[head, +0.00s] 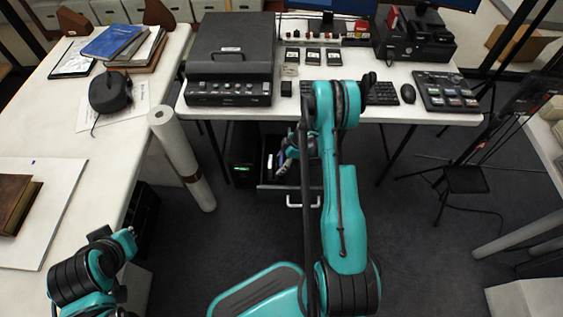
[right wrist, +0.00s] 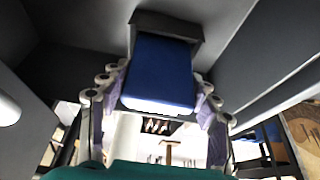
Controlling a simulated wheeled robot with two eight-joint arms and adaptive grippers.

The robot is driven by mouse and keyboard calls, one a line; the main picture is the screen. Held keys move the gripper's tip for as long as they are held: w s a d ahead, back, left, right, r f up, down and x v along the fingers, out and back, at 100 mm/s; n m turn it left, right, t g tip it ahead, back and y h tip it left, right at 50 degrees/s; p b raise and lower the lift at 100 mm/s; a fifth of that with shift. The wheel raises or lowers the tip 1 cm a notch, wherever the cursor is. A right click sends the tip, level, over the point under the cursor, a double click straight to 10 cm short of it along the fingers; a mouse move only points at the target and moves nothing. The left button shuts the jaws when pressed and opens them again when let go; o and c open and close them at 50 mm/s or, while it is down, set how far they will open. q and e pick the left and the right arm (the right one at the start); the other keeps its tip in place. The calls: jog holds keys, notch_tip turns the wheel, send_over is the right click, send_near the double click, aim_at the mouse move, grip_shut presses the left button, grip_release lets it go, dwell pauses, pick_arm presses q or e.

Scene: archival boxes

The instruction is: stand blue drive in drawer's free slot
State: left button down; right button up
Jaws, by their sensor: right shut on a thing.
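The blue drive (right wrist: 160,72) is between the two fingers of my right gripper (right wrist: 160,98) in the right wrist view, its far end meeting a dark grey bracket-like frame (right wrist: 165,24). I cannot tell how far it is inside that frame. In the head view my right gripper (head: 288,156) reaches down into the open drawer (head: 291,190) under the back table, and my arm hides part of it. The slots cannot be made out there. My left gripper (head: 126,243) is at the lower left, away from the drawer; its fingers are unclear.
Grey walls (right wrist: 255,60) stand close on both sides of my right gripper. The back table (head: 230,112) above the drawer carries a scanner-like case (head: 230,50), small drives (head: 312,57), a keyboard (head: 382,93) and a mouse (head: 408,93). A white roll (head: 180,158) leans left of the drawer.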

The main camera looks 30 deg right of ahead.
jog(key=shift+f, duration=0.75)
jog(key=o, duration=1.4)
jog(key=v, duration=1.2)
jog(key=shift+a, duration=0.1)
